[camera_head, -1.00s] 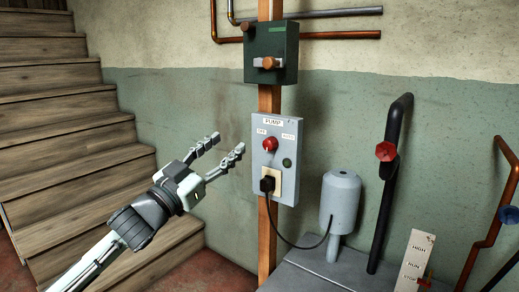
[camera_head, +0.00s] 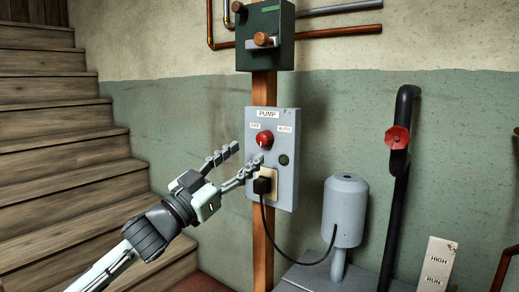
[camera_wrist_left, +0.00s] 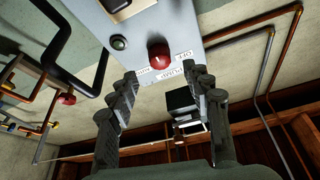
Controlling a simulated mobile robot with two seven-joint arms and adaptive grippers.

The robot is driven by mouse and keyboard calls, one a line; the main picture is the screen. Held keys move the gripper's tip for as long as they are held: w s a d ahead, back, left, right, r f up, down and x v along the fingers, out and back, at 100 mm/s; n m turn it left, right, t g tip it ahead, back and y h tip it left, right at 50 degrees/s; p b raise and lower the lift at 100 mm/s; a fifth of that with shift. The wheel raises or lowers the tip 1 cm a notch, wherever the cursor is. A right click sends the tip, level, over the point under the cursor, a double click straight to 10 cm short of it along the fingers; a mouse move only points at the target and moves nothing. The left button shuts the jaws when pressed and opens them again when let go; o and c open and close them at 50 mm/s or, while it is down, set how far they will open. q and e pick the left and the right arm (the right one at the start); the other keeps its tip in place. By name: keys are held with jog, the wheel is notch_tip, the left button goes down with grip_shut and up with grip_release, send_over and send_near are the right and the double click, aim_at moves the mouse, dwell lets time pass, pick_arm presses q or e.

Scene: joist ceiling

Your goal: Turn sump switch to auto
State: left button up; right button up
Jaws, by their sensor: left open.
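The sump switch is a red round knob (camera_head: 265,140) on a grey box labelled PUMP (camera_head: 284,190), with OFF at its upper left and AUTO at its upper right. A pale mark on the knob is too small to read surely. My left gripper (camera_head: 249,159) is open, with its fingers reaching toward the box just left of and below the knob. In the left wrist view the knob (camera_wrist_left: 159,55) shows beyond and between the two open fingers (camera_wrist_left: 164,88), and I see no contact. My right gripper is not in view.
A black plug (camera_head: 262,185) sits in a socket below the knob, its cord running to a grey cylinder (camera_head: 345,207). A dark green box (camera_head: 265,20) with a handle is above. A black pipe with a red valve wheel (camera_head: 397,138) stands right. Wooden stairs (camera_head: 60,170) are left.

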aim_at(260, 141)
pick_arm(q)
jog(key=x, duration=0.5)
jog(key=shift+w+d+r, duration=0.1)
jog(key=shift+w+d, duration=0.15)
grip_shut()
